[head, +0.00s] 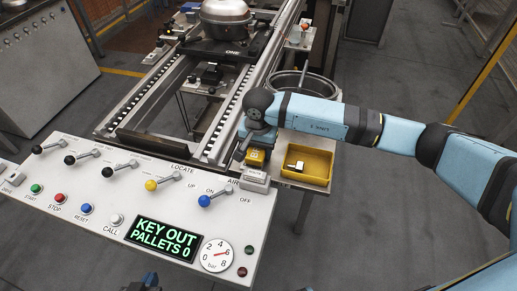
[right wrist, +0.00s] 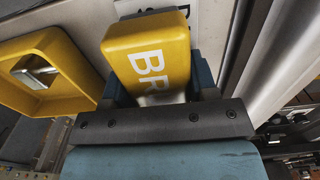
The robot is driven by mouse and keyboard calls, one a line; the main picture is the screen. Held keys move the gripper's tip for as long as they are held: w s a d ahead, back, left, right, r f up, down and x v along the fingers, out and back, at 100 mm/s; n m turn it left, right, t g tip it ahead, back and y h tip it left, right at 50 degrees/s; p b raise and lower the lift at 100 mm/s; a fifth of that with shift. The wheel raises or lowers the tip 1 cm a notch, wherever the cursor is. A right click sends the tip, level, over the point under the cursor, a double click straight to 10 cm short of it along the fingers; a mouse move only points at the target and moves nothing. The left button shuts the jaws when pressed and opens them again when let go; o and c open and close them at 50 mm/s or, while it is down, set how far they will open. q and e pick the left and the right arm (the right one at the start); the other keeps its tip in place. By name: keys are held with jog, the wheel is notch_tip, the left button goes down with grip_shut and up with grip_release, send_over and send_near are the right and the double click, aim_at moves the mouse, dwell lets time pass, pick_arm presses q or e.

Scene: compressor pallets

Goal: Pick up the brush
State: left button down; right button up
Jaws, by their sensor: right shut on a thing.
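The brush, a yellow block marked "BR" with a pale lower part, sits between the fingers of my right gripper (right wrist: 158,92) in the right wrist view, where its yellow face (right wrist: 150,48) fills the upper middle. In the head view the brush (head: 256,156) shows as a small yellow patch under the right gripper (head: 252,150), at the far right corner of the control panel. The right gripper is shut on it. The rest of the brush is hidden by the jaws. My left gripper (head: 146,282) shows only as a dark blue piece at the bottom edge; its jaws cannot be made out.
A yellow bin (head: 321,175) holding a small metal piece stands just right of the right gripper. A pale block (head: 255,181) lies below it. The control panel (head: 100,205) has several levers and buttons and a display. A rail conveyor (head: 222,130) runs behind.

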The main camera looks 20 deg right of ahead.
notch_tip(320, 180, up, 20)
jog(key=shift+f, duration=0.2)
